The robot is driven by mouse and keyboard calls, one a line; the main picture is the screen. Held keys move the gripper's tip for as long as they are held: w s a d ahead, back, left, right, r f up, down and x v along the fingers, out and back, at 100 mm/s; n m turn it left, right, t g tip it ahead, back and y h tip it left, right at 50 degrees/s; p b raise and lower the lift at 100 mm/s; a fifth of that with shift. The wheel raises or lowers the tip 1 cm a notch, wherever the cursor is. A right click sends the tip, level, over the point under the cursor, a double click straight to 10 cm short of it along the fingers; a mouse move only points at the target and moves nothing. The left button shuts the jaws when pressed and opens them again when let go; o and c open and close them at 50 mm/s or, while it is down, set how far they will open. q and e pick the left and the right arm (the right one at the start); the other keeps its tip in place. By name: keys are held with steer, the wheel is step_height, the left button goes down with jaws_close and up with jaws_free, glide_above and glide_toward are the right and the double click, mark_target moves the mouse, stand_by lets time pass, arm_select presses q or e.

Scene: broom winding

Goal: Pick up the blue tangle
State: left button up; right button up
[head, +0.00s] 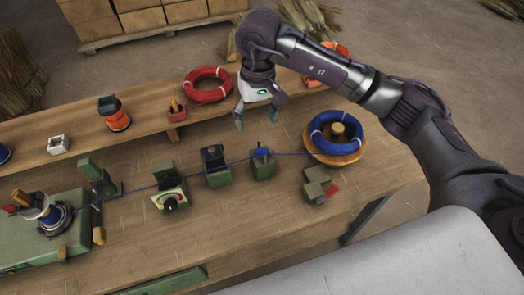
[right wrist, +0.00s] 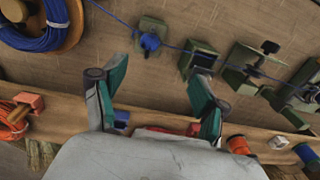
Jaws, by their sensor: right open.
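A small blue lump, which looks like the blue tangle (head: 262,152), sits on a green block on the bench, with a blue strand running through it. It shows in the right wrist view (right wrist: 150,43) at the top, beyond my fingertips. A blue coil (head: 322,143) lies around a wooden peg on a round wooden base to its right; it also shows in the right wrist view (right wrist: 42,38). My right gripper (head: 256,118) is open and empty above the bench, behind the lump and apart from it. Its two green fingers spread in the right wrist view (right wrist: 157,80). My left gripper is out of view.
Green blocks (head: 216,168) and a dial box (head: 170,198) stand along the strand to the left. A green winder (head: 45,245) is at the far left. A red coil (head: 207,88) and an orange spool (head: 117,120) sit on the back ledge. The bench front is mostly clear.

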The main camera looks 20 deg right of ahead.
steer(key=p, duration=0.2)
glide_above(262, 149)
steer(key=f, duration=0.8)
steer(key=shift+s+a, duration=0.15)
steer(key=shift+a, duration=0.15)
steer(key=f+p, duration=0.2)
steer(key=f, duration=0.1)
steer(key=f+p, duration=0.1)
steer(key=f, duration=0.1)
steer(key=shift+d, duration=0.3)
steer(key=shift+w+f, duration=0.2)
steer(key=shift+f, duration=0.05)
steer(key=c, duration=0.9)
